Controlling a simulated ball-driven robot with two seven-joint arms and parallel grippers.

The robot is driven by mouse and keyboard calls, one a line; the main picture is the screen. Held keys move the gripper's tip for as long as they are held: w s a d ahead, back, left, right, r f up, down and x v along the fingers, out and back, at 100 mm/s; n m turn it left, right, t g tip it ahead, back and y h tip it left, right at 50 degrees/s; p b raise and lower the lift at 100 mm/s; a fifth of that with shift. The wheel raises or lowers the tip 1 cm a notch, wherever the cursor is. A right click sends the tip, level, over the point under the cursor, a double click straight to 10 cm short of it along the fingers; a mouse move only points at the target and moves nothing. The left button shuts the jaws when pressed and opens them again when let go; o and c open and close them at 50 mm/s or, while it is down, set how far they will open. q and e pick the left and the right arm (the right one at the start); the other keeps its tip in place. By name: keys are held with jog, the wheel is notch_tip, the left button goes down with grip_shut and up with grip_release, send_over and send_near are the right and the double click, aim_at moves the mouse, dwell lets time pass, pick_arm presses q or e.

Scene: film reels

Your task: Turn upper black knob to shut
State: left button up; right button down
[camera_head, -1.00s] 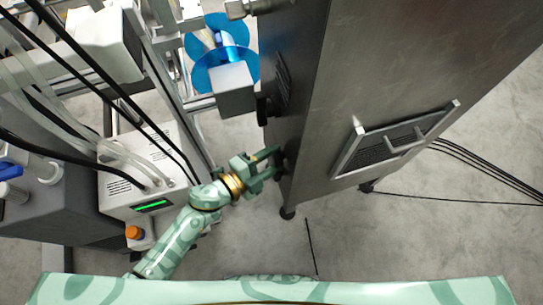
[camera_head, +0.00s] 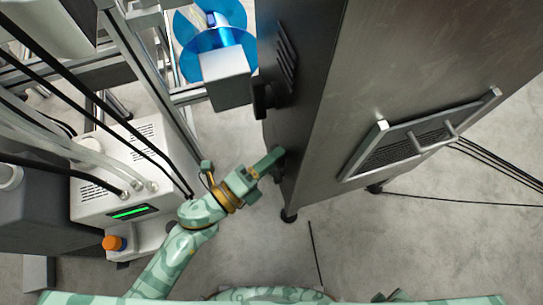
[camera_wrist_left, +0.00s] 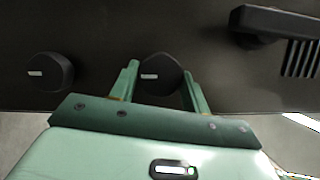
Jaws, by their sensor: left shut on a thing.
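The upper black knob (camera_wrist_left: 165,68) is on the dark side of the tall metal cabinet (camera_head: 415,60). In the left wrist view it sits between the fingers of my left gripper (camera_wrist_left: 160,75), with a short white mark on its face. A second black knob (camera_wrist_left: 50,72) with a similar mark is at the left of that view, apart from the gripper. In the head view my left gripper (camera_head: 269,163) reaches the cabinet's lower side and largely hides the knob there. It is shut on the upper knob. My right gripper is not in view.
A black handle (camera_head: 262,97) and vent slots (camera_head: 285,57) lie farther up the cabinet side. A grey box (camera_head: 226,78) with blue reels (camera_head: 222,42) is close beside it. A white machine (camera_head: 125,190) with tubes stands left.

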pick_arm(q)
jog(key=shift+f, duration=0.15)
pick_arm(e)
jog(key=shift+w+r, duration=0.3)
pick_arm(q)
jog(key=o, duration=1)
jog(key=p+v, duration=0.1)
jog(key=v, duration=0.6)
jog(key=shift+s+a+p, duration=0.15)
jog(key=shift+s+p, duration=0.05)
jog(key=shift+p, duration=0.2)
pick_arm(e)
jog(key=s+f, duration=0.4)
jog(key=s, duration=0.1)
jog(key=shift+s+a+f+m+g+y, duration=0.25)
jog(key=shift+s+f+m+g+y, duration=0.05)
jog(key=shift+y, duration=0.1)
